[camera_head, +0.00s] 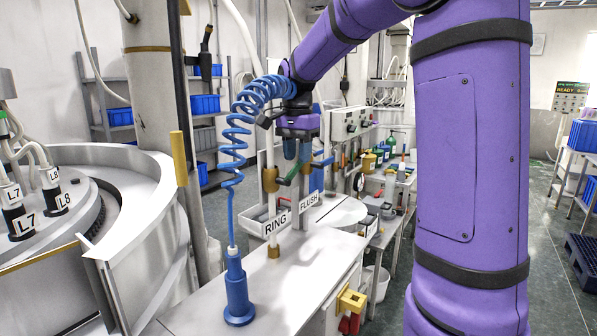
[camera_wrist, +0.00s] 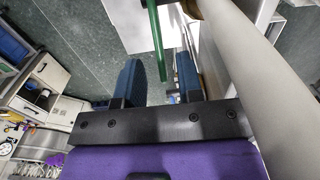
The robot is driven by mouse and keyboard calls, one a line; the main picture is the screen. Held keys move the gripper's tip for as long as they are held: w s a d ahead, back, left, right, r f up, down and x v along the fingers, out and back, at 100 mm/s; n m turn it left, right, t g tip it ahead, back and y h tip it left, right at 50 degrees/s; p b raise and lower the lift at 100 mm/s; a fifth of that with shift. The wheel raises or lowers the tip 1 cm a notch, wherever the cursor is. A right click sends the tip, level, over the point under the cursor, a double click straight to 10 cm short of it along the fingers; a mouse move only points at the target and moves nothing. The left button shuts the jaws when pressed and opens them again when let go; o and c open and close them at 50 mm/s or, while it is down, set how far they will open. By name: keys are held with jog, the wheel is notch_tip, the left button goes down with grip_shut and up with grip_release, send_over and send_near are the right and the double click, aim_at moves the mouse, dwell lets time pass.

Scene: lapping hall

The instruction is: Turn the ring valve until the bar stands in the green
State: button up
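The ring valve (camera_head: 270,180) is a brass body on an upright pipe above a white "RING" sign (camera_head: 277,224). Its green bar handle (camera_head: 289,177) slants up to the right, toward my gripper (camera_head: 297,154). In the wrist view the green bar (camera_wrist: 157,40) runs into the gap between the two dark blue fingers of my gripper (camera_wrist: 158,82). The fingers stand apart, with visible space on both sides of the bar. A round dial (camera_head: 358,182) shows farther back, too small to read.
A second pipe with a "FLUSH" sign (camera_head: 309,201) and a blue handle (camera_head: 323,162) stands close at right. A blue coiled hose (camera_head: 232,150) rises from a blue base (camera_head: 237,295) on the bench. The round lapping machine (camera_head: 125,210) fills the left.

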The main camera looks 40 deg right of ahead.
aim_at(297, 163)
jog(key=shift+f, duration=2.35)
grip_shut()
jog(key=shift+a, duration=0.1)
